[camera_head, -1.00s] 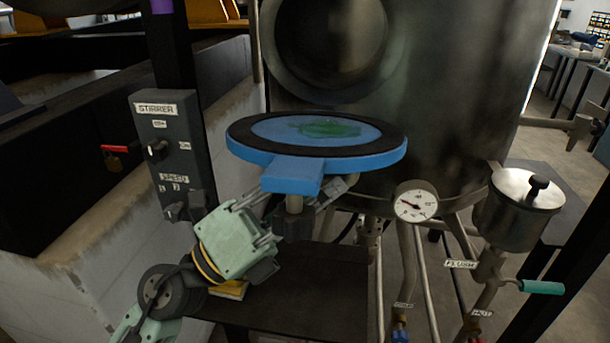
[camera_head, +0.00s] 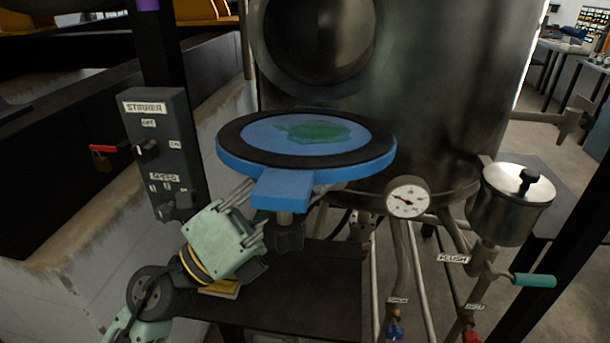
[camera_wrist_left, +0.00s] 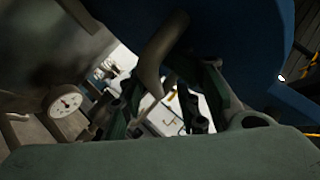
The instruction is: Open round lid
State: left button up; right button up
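The round lid (camera_head: 306,141) is a blue disc with a black ring and a green patch on its upper face. In the head view it lies nearly flat in front of the tank, with a blue tab (camera_head: 283,190) towards me. My left gripper (camera_head: 255,222) is below and left of the lid, its fingertips partly hidden behind the tab. In the left wrist view my gripper (camera_wrist_left: 165,105) has its fingers apart, with light background between them. A curved handle-like bar (camera_wrist_left: 160,52) shows near the fingers; contact cannot be told. My right gripper is not in view.
The steel tank (camera_head: 430,90) has a dark round port (camera_head: 318,38) behind the lid. A stirrer box (camera_head: 160,150) stands left. A gauge (camera_head: 407,197), a lidded steel pot (camera_head: 512,205) and pipes are on the right. A dark shelf (camera_head: 300,300) lies below.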

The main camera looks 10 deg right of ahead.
pick_arm(q)
jog(key=v, duration=1.1)
jog(key=shift+a, duration=0.15)
jog(key=shift+s, duration=0.1)
